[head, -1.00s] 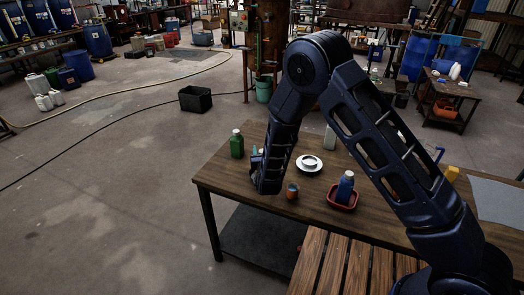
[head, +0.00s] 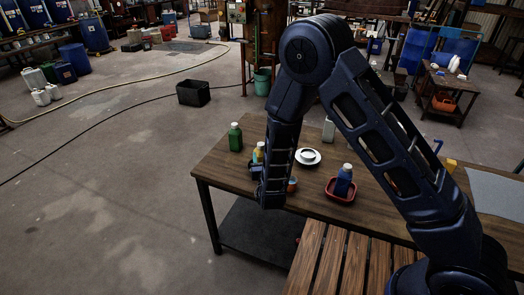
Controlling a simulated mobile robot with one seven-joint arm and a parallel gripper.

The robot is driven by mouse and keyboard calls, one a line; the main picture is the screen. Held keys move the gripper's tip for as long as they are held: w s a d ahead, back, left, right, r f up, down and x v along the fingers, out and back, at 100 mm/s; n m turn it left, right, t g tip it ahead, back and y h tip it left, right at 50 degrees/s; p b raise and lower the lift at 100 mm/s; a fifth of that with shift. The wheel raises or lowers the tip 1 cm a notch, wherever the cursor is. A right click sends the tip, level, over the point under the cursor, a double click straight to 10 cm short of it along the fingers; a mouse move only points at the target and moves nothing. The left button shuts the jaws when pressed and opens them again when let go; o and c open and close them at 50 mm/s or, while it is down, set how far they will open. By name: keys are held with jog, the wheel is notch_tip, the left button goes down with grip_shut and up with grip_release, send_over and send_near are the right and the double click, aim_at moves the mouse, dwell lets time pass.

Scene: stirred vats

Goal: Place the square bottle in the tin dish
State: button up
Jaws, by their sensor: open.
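Several bottles stand on the wooden table, and I cannot tell for sure which one is the square bottle. A green bottle (head: 235,138) stands at the back left, and a grey one (head: 328,131) stands at the back, partly behind my arm. A yellow and teal bottle (head: 259,152) is partly hidden by my gripper (head: 257,172). A blue bottle with a white cap (head: 344,180) stands in a red tray (head: 338,197). A round pale dish (head: 308,163), possibly the tin dish, holds a white ring-like thing. My gripper is open, close to the yellow and teal bottle; its fingertips are hard to see.
A small orange and blue cup (head: 292,185) stands right beside my forearm. A yellow block (head: 450,166) and a grey sheet (head: 497,196) lie at the table's right. A slatted bench (head: 335,262) adjoins the front edge. The floor at left is mostly clear.

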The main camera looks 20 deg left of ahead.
jog(key=shift+v, duration=1.1)
jog(key=w+d+r+m+h, duration=0.7)
jog(key=w+d+r, duration=0.1)
jog(key=d, duration=0.4)
jog(key=w+d+r+m+h, duration=0.7)
jog(key=w+d+r, duration=0.1)
jog(key=d, duration=0.4)
jog(key=d+r+m+g+h, duration=0.3)
jog(key=d+r+m+h, duration=0.15)
jog(key=d, duration=0.75)
jog(key=s+d+r+m+g, duration=0.3)
jog(key=s+d+m+g, duration=0.25)
jog(key=d, duration=0.45)
jog(key=s+d+r+m+g, duration=0.2)
jog(key=s+d+m+g, duration=0.2)
jog(key=d+m, duration=0.4)
jog(key=s+d+r+m+y, duration=0.2)
jog(key=s+r+m+y, duration=0.1)
jog(key=s+m+y, duration=0.1)
jog(key=s+d+r+m+t+y, duration=0.1)
jog(key=s+r+m+y, duration=0.2)
jog(key=s, duration=0.6)
jog(key=m+y, duration=0.2)
jog(key=m, duration=0.1)
jog(key=shift+s+d, duration=0.35)
jog(key=shift+d, duration=0.05)
